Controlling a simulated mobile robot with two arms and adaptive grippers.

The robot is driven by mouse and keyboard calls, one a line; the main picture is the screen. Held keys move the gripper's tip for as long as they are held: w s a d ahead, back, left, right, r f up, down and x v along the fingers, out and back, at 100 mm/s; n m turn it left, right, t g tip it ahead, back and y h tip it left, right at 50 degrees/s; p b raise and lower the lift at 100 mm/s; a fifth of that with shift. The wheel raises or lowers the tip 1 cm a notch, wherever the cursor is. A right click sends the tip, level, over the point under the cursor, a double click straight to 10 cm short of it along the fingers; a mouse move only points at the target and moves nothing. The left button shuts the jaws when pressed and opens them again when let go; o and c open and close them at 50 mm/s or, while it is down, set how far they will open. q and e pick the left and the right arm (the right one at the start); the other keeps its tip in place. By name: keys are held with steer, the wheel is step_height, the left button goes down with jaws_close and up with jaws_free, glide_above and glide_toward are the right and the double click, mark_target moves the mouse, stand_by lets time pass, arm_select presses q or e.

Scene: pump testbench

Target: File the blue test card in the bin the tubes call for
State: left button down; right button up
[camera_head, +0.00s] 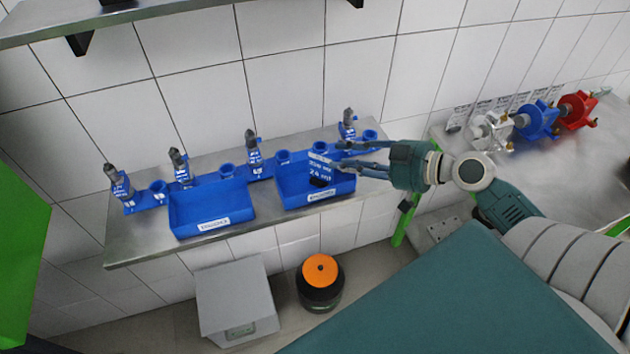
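The blue test card (320,168), with white writing, shows over the right blue bin (289,200), with a dark patch under it. My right gripper (333,155) reaches in from the right. Its fingertips are at the card's upper right edge. I cannot tell whether they grip the card or only touch it. The left blue bin (181,215) looks empty. Both bins have white front labels, too small to read surely. Several dark-topped tubes (118,183) stand in blue holders along the shelf. Their small labels are unreadable. My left gripper is out of view.
The bins stand on a narrow metal shelf (140,250) against a tiled wall. A grey box (235,295) and a black container with an orange top (320,270) are below. White, blue and red pumps (537,120) stand on the right bench (560,175).

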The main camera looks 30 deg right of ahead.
steer(key=v, duration=0.5)
steer(key=shift+s+d+r, duration=0.1)
steer(key=shift+s, duration=0.1)
